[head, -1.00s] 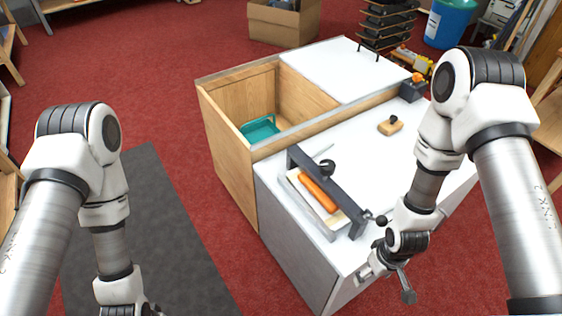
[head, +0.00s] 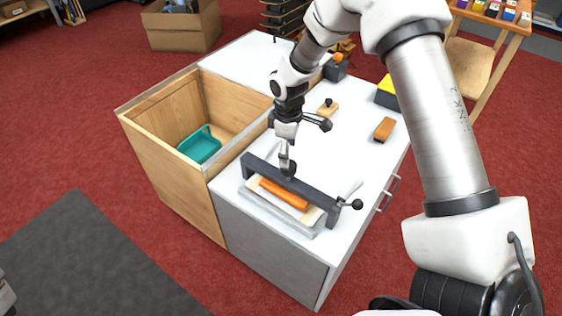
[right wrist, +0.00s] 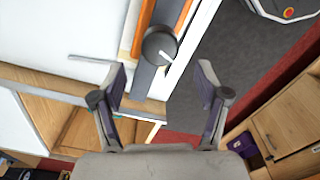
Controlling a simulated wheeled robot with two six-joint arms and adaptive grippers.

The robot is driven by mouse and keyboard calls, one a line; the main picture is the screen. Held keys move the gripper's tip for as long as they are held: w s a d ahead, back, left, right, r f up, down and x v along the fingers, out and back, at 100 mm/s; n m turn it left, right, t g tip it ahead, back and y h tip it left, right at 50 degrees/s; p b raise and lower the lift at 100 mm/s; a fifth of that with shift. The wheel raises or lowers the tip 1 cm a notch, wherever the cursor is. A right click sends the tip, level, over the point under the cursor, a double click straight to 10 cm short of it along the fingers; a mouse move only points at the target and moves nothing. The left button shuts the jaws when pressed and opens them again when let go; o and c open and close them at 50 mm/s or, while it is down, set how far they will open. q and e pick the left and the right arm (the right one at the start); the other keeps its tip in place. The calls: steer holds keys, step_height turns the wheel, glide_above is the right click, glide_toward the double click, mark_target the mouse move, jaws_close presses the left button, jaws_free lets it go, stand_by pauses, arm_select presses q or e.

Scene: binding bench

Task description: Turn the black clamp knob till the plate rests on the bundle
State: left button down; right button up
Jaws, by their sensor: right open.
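The clamp's dark beam (head: 315,198) spans a light base on the near end of the white bench top. Its round black knob (head: 289,170) sits on the beam; in the right wrist view the knob (right wrist: 160,45) shows a white mark. An orange bar (head: 283,193), perhaps the plate, lies along the beam over a cream block (head: 312,215), likely the bundle. I cannot tell whether they touch. My right gripper (head: 287,162) is above the knob, pointing down. In the right wrist view it (right wrist: 159,68) is open, with the knob just beyond and between its fingertips. My left gripper is out of view.
A black ball-ended lever (head: 356,204) sticks out at the clamp's right end. An open wooden bin with a teal tray (head: 200,146) stands to the left. A wooden block with a black knob (head: 327,107) and a brown block (head: 385,129) lie farther back.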

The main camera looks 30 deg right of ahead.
mark_target(289, 169)
step_height(289, 169, down, 6)
steer(key=shift+s+d+r, duration=0.15)
steer(key=c, duration=1.2)
steer(key=shift+o, duration=0.2)
steer(key=shift+s+p, duration=0.1)
steer(key=shift+p, duration=0.2)
